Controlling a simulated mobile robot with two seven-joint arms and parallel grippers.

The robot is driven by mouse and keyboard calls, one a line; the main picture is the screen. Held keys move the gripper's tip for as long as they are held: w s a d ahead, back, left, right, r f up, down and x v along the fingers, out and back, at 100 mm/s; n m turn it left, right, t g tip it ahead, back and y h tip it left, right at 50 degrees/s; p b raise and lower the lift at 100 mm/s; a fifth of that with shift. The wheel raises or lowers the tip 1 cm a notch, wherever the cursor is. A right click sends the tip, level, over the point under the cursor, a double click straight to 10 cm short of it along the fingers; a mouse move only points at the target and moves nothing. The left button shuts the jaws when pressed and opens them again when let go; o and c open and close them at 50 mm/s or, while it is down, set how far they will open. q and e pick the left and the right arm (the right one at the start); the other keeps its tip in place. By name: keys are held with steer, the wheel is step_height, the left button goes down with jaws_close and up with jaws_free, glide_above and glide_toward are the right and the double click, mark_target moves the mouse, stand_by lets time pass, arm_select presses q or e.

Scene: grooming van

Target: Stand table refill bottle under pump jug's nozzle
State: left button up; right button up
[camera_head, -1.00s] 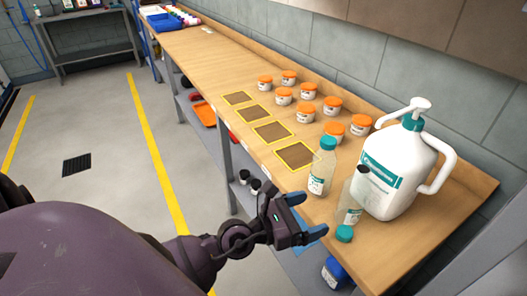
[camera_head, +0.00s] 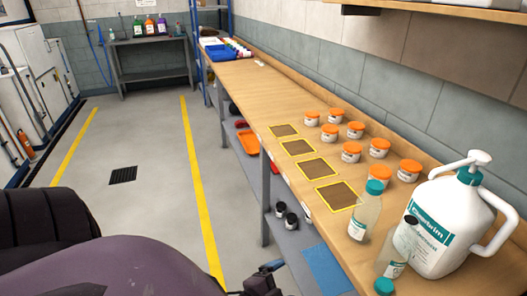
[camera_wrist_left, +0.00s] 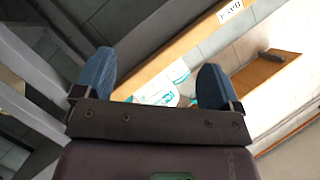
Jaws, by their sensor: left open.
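The white pump jug (camera_head: 440,225) with a teal collar and white pump head stands on the bench at the right. Its nozzle (camera_head: 455,167) points left. A clear bottle (camera_head: 393,258) with a dark mouth stands in front of the jug's left side; whether it is exactly below the nozzle I cannot tell. Another clear bottle (camera_head: 364,218), with a teal cap, stands to its left. My left gripper (camera_head: 272,267) shows partly at the bottom edge, off the bench's front. In the left wrist view its blue fingers (camera_wrist_left: 155,82) are apart, with white-and-teal shapes beyond. My right gripper is out of view.
A teal cap (camera_head: 384,286) lies near the bench's front edge. Several orange-lidded jars (camera_head: 351,152) stand behind yellow-outlined mats (camera_head: 317,168). A blue tray (camera_head: 222,52) is at the far end. The floor (camera_head: 150,140) left of the bench is clear.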

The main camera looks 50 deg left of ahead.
arm_select(q)
steer(key=s+f+n+g, duration=0.3)
steer(key=s+f+n, duration=0.3)
steer(key=n, duration=0.2)
steer(key=shift+f, duration=0.3)
steer(key=shift+d, duration=0.1)
stand_by(0.5)
